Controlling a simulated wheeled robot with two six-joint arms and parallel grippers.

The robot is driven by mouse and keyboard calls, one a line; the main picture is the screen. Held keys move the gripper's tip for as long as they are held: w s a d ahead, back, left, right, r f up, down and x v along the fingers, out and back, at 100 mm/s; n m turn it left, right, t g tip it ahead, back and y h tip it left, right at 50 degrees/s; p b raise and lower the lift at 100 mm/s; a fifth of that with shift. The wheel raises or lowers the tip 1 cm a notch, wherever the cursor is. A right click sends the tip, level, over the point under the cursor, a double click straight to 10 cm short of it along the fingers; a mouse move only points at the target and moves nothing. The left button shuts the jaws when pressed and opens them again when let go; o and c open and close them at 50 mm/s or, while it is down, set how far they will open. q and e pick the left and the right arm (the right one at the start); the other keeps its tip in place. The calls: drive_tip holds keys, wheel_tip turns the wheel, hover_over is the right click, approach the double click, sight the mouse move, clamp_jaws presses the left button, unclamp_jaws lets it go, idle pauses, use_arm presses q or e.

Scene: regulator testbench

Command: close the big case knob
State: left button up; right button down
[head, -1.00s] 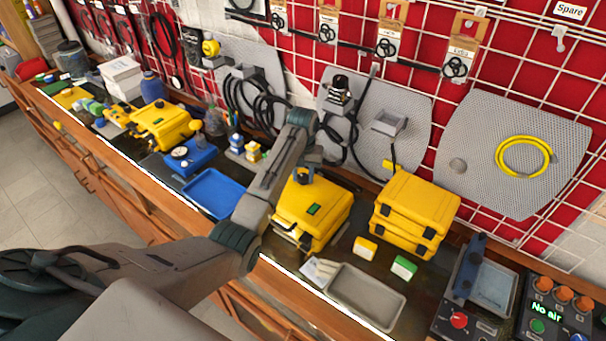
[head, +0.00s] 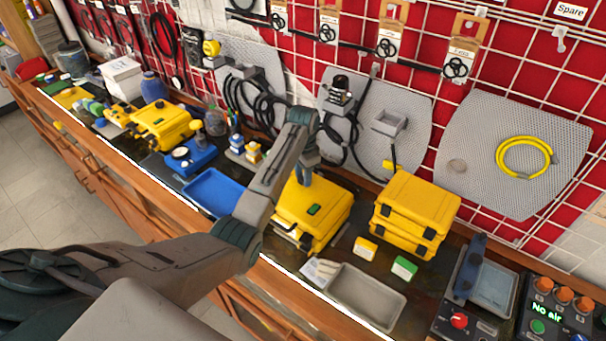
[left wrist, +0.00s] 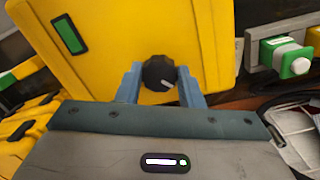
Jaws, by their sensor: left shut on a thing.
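The big yellow case (head: 318,213) stands on the bench below my left arm, with a green label on its top. The case top (left wrist: 120,30) fills the upper middle of the left wrist view. Its black knob (left wrist: 158,73) has a white pointer mark and sits between the blue fingers of my left gripper (left wrist: 160,88). My left gripper also shows in the head view (head: 305,178), pointing down at the case top. It is shut on the knob. In the head view the knob is hidden by the gripper. My right gripper is not in view.
Stacked yellow cases (head: 415,215) stand to the right of the big case. A grey tray (head: 366,297) lies in front of them. A blue tray (head: 212,193) lies to the left. A control box reading "No air" (head: 553,312) is at the far right.

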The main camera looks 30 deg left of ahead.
use_arm(q)
drive_tip(key=m, duration=0.4)
drive_tip(key=shift+w+m, duration=0.1)
drive_tip(key=shift+m, duration=1.8)
drive_tip(key=o, duration=1)
